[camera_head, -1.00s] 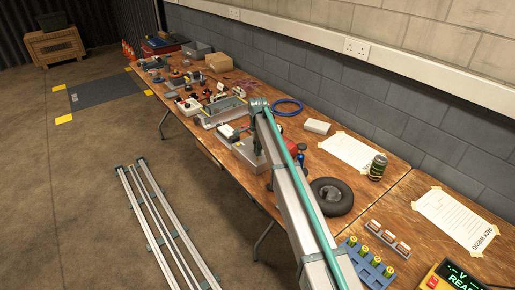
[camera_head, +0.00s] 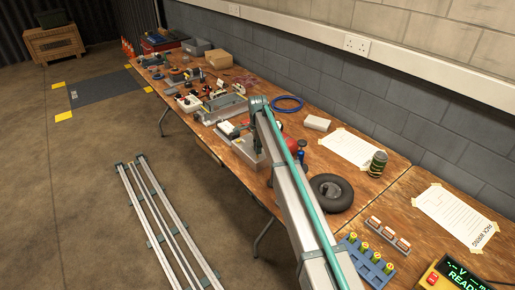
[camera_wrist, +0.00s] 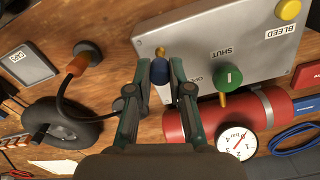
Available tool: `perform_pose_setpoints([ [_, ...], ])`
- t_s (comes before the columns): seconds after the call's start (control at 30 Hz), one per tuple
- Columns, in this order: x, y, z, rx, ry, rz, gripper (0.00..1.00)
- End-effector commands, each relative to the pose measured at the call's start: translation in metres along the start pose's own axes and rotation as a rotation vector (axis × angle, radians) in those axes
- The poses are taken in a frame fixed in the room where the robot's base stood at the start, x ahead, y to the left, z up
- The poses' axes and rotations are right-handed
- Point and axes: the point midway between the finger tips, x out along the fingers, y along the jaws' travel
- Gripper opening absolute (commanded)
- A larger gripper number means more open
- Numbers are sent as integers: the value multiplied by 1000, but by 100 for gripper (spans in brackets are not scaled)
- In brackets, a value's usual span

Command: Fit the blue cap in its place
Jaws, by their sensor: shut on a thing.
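In the wrist view my gripper (camera_wrist: 160,72) is shut on the blue cap (camera_wrist: 160,73), which sits between the two fingertips. A small brass stub (camera_wrist: 160,51) shows just beyond the cap, at the edge of the grey panel box (camera_wrist: 205,45). I cannot tell whether cap and stub touch. The box carries a yellow cap (camera_wrist: 288,9) by the word BLEED and a green knob (camera_wrist: 228,76) near the words SHUT and OPEN. In the head view my forearm hides most of the gripper and the cap.
A red cylinder (camera_wrist: 185,122) with a white gauge (camera_wrist: 236,141) lies close to the right finger. A black tyre (camera_wrist: 62,130) and an orange-ended hose (camera_wrist: 80,65) are at left. In the head view, the bench is crowded at the back; papers (camera_head: 352,149) lie near the wall.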

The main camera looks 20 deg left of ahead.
Motion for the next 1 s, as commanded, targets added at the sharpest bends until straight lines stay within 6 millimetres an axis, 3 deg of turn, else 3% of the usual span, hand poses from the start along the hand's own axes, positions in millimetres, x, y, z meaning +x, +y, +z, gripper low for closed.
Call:
perform_pose_setpoints([
  [1.0,18,0,0,0,0,0,6],
])
